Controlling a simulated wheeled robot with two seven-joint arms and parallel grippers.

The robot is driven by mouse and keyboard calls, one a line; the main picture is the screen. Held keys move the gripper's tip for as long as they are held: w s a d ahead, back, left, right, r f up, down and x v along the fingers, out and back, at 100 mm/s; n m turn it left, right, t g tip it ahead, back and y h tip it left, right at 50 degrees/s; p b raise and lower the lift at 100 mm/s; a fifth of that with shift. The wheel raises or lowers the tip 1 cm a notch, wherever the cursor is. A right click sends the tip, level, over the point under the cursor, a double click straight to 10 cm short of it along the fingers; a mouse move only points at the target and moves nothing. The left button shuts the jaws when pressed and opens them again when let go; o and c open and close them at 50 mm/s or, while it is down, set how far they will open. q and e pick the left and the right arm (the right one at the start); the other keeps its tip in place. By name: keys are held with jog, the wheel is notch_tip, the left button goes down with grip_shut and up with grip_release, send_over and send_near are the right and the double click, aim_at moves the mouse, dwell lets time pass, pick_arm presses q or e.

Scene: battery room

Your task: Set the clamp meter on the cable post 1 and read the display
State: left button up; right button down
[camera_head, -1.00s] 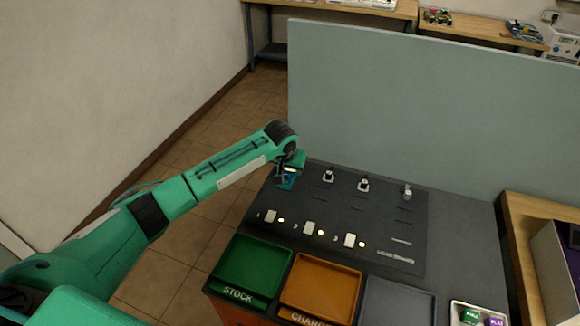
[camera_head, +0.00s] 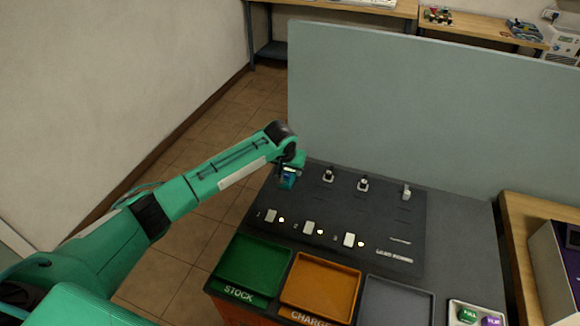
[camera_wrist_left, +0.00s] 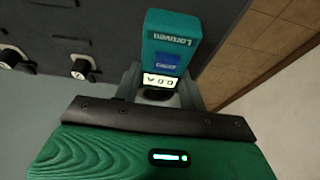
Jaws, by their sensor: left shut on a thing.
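The teal clamp meter (camera_head: 288,179) is in my left gripper (camera_head: 289,170), at the far left corner of the dark board. In the left wrist view the clamp meter (camera_wrist_left: 172,42) shows its front, with a blue label and a small lit display (camera_wrist_left: 160,82) that seems to read 0.0 A. The left gripper (camera_wrist_left: 158,98) is shut on it. My right gripper is out of view.
Green (camera_head: 253,262), orange (camera_head: 320,285) and grey (camera_head: 398,300) trays line the front. A grey-blue partition (camera_head: 430,110) rises behind.

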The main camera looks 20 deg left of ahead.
aim_at(288, 173)
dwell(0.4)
pick_arm(q)
jog(key=shift+f, duration=0.5)
jog(key=o, duration=1)
jog(key=shift+c, duration=0.2)
jog(key=p+v, duration=0.4)
jog(key=p, duration=0.1)
jog(key=shift+r, duration=0.2)
jog(key=p+v, duration=0.6)
jog(key=p, duration=0.2)
jog(key=shift+s+r, duration=0.25)
jog(key=shift+f, duration=0.15)
